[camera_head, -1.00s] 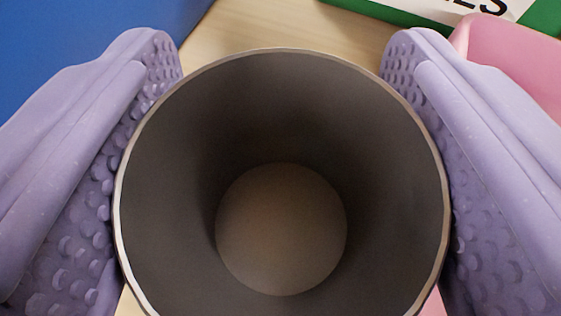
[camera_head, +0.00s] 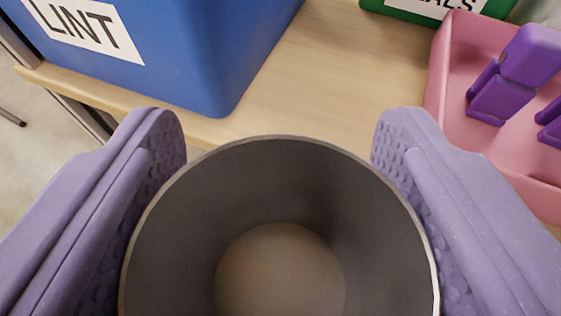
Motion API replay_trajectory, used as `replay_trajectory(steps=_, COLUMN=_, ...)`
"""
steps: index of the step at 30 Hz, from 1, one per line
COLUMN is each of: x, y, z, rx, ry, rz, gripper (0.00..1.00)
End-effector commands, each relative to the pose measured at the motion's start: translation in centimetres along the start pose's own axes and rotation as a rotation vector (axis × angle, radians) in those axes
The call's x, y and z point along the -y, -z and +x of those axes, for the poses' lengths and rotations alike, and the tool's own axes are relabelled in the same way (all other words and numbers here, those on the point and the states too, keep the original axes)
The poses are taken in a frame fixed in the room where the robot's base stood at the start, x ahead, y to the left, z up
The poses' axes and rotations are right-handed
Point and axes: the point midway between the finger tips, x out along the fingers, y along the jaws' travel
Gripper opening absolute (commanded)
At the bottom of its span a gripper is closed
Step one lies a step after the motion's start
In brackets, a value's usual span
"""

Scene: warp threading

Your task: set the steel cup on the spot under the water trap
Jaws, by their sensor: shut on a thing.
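The steel cup (camera_head: 280,185) is large in the lower middle of the view, seen from above into its open, empty inside with a round floor. My gripper (camera_head: 279,150) is shut on the cup, with one lilac, studded finger on its left side and one on its right. The cup's outside and its underside are hidden. Neither the water trap nor the spot under it shows in this view.
A blue bin (camera_head: 190,55) labelled LINT stands at the upper left of a light wooden table (camera_head: 330,70). A pink tray (camera_head: 452,100) with purple objects (camera_head: 500,95) lies at right. A green labelled box (camera_head: 385,8) is at the top. Floor shows at far left.

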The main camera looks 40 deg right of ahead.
Motion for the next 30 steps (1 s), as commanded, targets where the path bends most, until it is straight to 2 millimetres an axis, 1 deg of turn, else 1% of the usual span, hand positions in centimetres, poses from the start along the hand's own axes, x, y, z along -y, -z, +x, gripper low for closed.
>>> replay_trajectory(steps=1, x=0.6, y=-0.2, z=-1.1, rx=0.001, ry=0.002, rz=-0.001, gripper=0.35)
replay_trajectory(steps=3, x=1.2, y=-0.7, z=-2.2, rx=0.001, ry=0.001, rz=-0.001, gripper=0.35)
replay_trajectory(steps=6, x=1.9, y=-1.3, z=-3.3, rx=0.0, ry=0.001, rz=-0.001, gripper=0.35)
replay_trajectory(steps=11, x=2.5, y=-1.5, z=-4.0, rx=-0.001, ry=0.002, rz=-0.001, gripper=0.35)
replay_trajectory(steps=14, x=3.8, y=-0.1, z=-3.8, rx=-0.004, ry=0.022, rz=-0.005, gripper=0.35)
replay_trajectory(steps=17, x=6.3, y=3.2, z=-3.3, rx=-0.006, ry=0.069, rz=-0.023, gripper=0.35)
replay_trajectory(steps=20, x=10.0, y=8.4, z=-3.3, rx=-0.008, ry=0.147, rz=-0.054, gripper=0.35)
replay_trajectory(steps=21, x=11.5, y=10.8, z=-3.5, rx=-0.01, ry=0.184, rz=-0.07, gripper=0.35)
replay_trajectory(steps=22, x=12.5, y=12.6, z=-3.9, rx=-0.009, ry=0.213, rz=-0.082, gripper=0.35)
replay_trajectory(steps=23, x=13.5, y=14.5, z=-4.3, rx=-0.01, ry=0.243, rz=-0.095, gripper=0.35)
replay_trajectory(steps=24, x=14.7, y=16.8, z=-5.0, rx=-0.008, ry=0.282, rz=-0.112, gripper=0.35)
replay_trajectory(steps=26, x=16.2, y=20.2, z=-6.3, rx=-0.007, ry=0.34, rz=-0.138, gripper=0.35)
replay_trajectory(steps=27, x=17.1, y=22.4, z=-7.3, rx=-0.007, ry=0.38, rz=-0.155, gripper=0.35)
replay_trajectory(steps=29, x=18.2, y=25.5, z=-9.0, rx=-0.008, ry=0.439, rz=-0.18, gripper=0.35)
replay_trajectory(steps=30, x=18.7, y=27.5, z=-10.2, rx=-0.008, ry=0.477, rz=-0.196, gripper=0.35)
